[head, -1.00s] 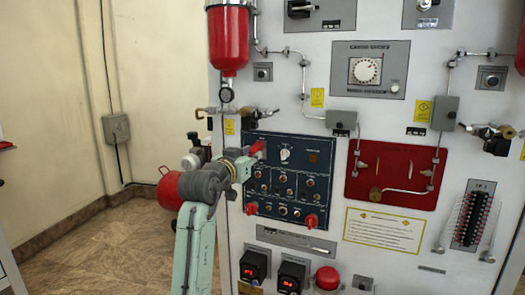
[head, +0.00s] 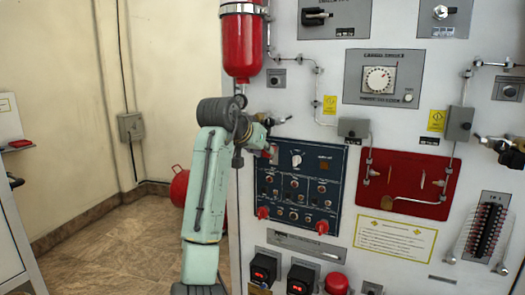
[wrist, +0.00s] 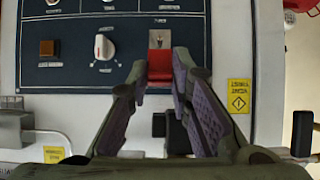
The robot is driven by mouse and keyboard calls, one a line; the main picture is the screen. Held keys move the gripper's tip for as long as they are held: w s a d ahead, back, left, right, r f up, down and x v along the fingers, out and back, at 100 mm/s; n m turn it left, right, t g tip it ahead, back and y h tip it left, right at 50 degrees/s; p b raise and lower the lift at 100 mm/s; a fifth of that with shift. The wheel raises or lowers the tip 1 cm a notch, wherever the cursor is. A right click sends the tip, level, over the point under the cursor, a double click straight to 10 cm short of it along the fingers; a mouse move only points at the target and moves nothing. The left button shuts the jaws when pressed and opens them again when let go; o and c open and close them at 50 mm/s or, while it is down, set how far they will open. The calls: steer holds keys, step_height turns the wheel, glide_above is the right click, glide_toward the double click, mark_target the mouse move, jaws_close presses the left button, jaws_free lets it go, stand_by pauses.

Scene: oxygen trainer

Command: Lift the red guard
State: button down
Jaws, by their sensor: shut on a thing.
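The red guard (wrist: 160,72) is a small red cover near the edge of the dark blue switch panel (wrist: 75,73). In the wrist view it lies between the two fingertips of my gripper (wrist: 161,78), which is shut on it. A pale metal switch plate (wrist: 159,39) shows uncovered just beyond the guard. In the head view my gripper (head: 267,150) is at the upper left corner of the panel (head: 327,180), and my wrist hides most of the guard there.
A white knob (wrist: 104,46) and an amber square (wrist: 48,48) sit along the panel from the guard. A red cylinder (head: 241,45) hangs above my arm. Pipe fittings (head: 276,121) stick out close above the panel. Open floor (head: 120,225) lies to the left.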

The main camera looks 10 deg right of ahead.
stand_by(0.3)
steer(key=c, duration=1.5)
jaws_free()
steer(key=v, duration=1.2)
